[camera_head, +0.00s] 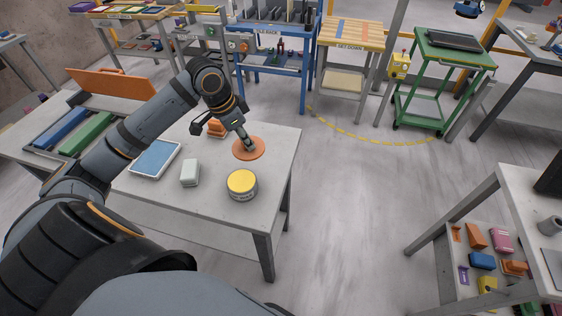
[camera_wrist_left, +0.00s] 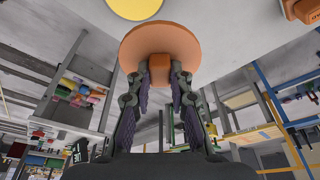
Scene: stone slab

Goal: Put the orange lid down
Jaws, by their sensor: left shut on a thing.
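The orange lid (camera_head: 248,150) is a flat round disc with a block-shaped knob. My left gripper (camera_head: 247,143) is over it, shut on the knob. In the left wrist view the knob (camera_wrist_left: 160,68) sits between the two fingers (camera_wrist_left: 160,85), with the disc (camera_wrist_left: 190,42) beyond. The lid is over the right part of the stone-grey table (camera_head: 215,212); I cannot tell whether it touches the top. My right gripper is not in view.
A round tin with a yellow top (camera_head: 242,184) stands in front of the lid. A pale block (camera_head: 190,173), a blue tray (camera_head: 156,158) and an orange object (camera_head: 216,127) are to the left. The table top's front right is clear.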

